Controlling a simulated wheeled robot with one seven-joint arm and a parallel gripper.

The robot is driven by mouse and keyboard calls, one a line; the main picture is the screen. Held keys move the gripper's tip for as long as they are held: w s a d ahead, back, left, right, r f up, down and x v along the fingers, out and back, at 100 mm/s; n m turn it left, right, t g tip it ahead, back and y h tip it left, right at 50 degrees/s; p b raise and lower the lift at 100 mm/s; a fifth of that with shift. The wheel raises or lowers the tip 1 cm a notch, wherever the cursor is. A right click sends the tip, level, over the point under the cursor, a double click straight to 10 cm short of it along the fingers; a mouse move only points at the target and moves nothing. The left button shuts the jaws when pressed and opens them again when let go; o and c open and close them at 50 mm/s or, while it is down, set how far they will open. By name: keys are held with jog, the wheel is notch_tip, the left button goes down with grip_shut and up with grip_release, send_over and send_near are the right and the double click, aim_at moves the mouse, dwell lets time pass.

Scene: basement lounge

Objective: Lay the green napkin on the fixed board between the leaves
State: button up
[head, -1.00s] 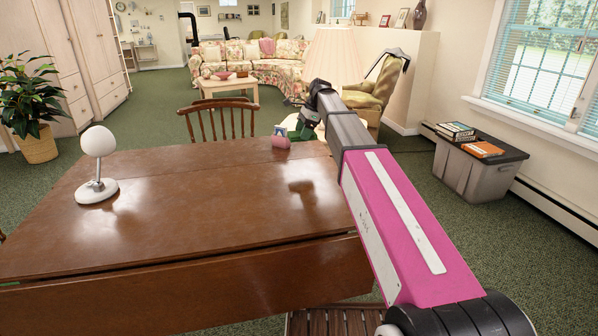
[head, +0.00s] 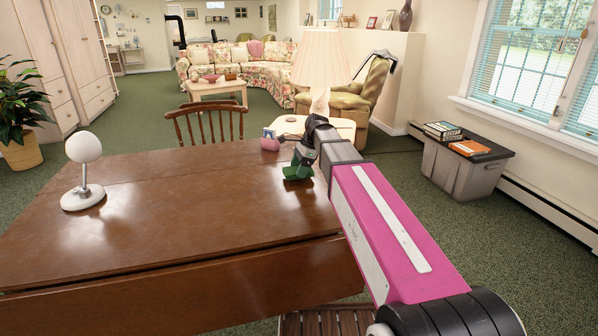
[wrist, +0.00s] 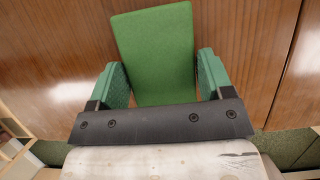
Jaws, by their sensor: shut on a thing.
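The green napkin (head: 298,172) is at my gripper (head: 304,160), low over the right part of the wooden table. In the wrist view the napkin (wrist: 153,55) is a flat green panel between the two green fingers of my gripper (wrist: 163,80), which are shut on it. Brown wood shows behind it. The table's fixed board (head: 170,215) lies between a seam near the far side and a seam near the front edge. The front leaf (head: 200,295) hangs down. I cannot tell whether the napkin touches the wood.
A white globe lamp (head: 84,172) stands on the table at left. A small pink object (head: 269,141) is at the far edge. A wooden chair (head: 206,122) and a side table with a shaded lamp (head: 319,62) stand beyond. The board's middle is clear.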

jog(key=shift+f, duration=0.65)
jog(key=o, duration=0.9)
jog(key=shift+f, duration=0.1)
jog(key=v, duration=1.2)
